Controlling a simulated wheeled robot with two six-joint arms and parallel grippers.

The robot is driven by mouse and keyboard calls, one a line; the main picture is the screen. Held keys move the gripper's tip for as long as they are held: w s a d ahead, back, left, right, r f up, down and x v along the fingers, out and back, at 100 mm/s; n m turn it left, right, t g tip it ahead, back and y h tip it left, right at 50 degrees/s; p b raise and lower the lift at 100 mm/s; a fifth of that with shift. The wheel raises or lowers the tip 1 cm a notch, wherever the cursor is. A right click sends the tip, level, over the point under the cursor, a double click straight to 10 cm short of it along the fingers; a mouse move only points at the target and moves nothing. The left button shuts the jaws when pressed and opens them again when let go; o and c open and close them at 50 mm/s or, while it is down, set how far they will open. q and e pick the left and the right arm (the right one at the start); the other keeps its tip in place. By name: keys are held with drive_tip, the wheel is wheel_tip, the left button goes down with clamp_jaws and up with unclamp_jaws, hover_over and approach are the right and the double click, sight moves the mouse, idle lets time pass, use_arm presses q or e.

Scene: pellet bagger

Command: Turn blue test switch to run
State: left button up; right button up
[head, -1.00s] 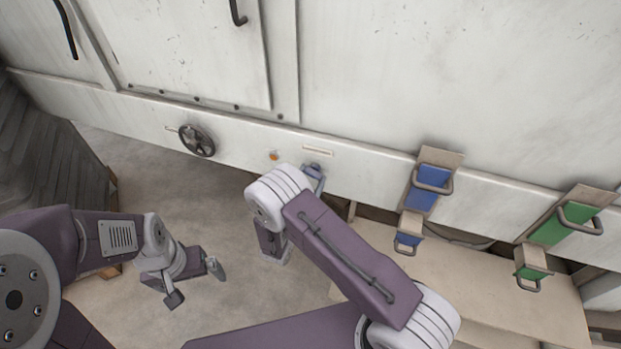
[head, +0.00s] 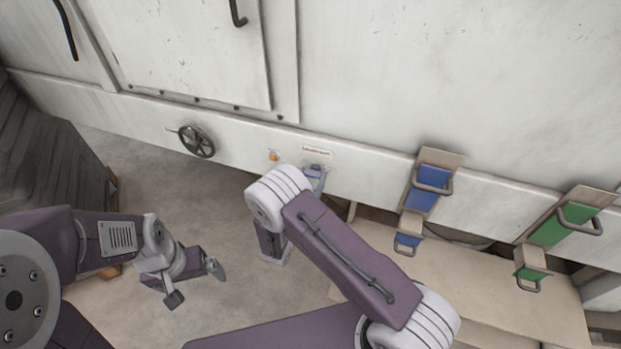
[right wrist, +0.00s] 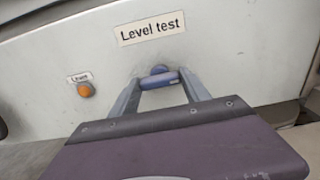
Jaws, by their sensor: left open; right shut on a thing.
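The blue test switch (right wrist: 160,77) sits on the white machine panel under a label reading "Level test" (right wrist: 151,29). My right gripper (right wrist: 160,84) is shut on the blue switch, with one finger at each end of its handle. In the head view the switch is mostly hidden behind my right arm and gripper (head: 314,178). My left gripper (head: 197,284) is open and empty, above the floor at the lower left, away from the panel.
An orange lamp (right wrist: 86,90) with a small label sits left of the switch. A black handwheel (head: 197,141) is further left. Blue (head: 428,190) and green (head: 563,223) handled slides stick out on the right. Open floor lies below the handwheel.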

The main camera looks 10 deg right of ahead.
drive_tip(key=o, duration=1.4)
drive_tip(key=b+v, duration=0.1)
drive_tip(key=v, duration=0.8)
drive_tip(key=shift+b, duration=0.35)
